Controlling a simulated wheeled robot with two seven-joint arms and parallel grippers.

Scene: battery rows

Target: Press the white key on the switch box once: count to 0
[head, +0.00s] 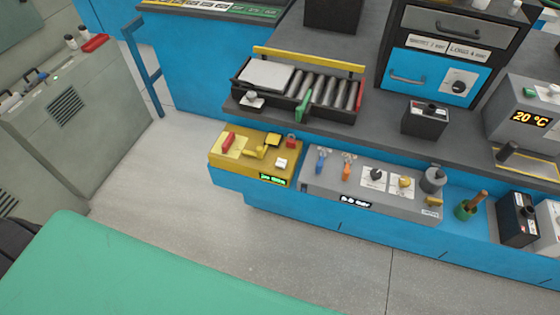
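The yellow switch box (230,174) sits at the front of the blue bench, left of centre. Its white key (281,163) is on the top face at the right, above a small green-lit display (273,180) too small to read surely. The box also carries a red lever (228,142) on a pale plate, a yellow handle and block, and a small red part (291,140). Nothing covers the white key. Neither of my grippers is in view.
A grey control panel (330,188) with blue and orange levers adjoins the box on the right. Behind stands a roller tray (245,104) with a green handle. Further right are a black box (425,119) and a 20 °C unit (510,103). Grey floor lies in front.

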